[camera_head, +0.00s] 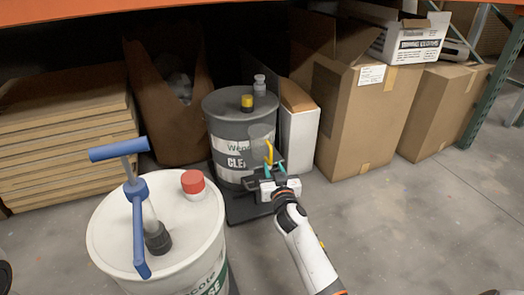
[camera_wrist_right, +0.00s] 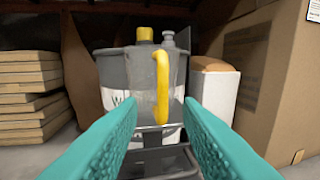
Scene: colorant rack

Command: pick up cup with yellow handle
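The clear cup (camera_head: 258,138) with a yellow handle (camera_head: 269,152) stands upright in front of the grey drum (camera_head: 228,108). In the right wrist view the cup (camera_wrist_right: 138,78) is straight ahead, with its yellow handle (camera_wrist_right: 162,88) facing me. My right gripper (camera_head: 275,172) is close in front of the cup, and its teal fingers (camera_wrist_right: 154,118) are open. The fingers are on either side of the handle's line, with nothing clearly held between them. What bears the cup is partly hidden by my gripper. My left gripper is not in view.
A white drum (camera_head: 130,232) with a blue pump (camera_head: 137,205) and red cap (camera_head: 192,182) stands front left. A white box (camera_head: 298,140) and cardboard boxes (camera_head: 345,120) stand right of the grey drum. Stacked boards (camera_head: 60,135) are at left. Floor (camera_head: 430,220) at right is clear.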

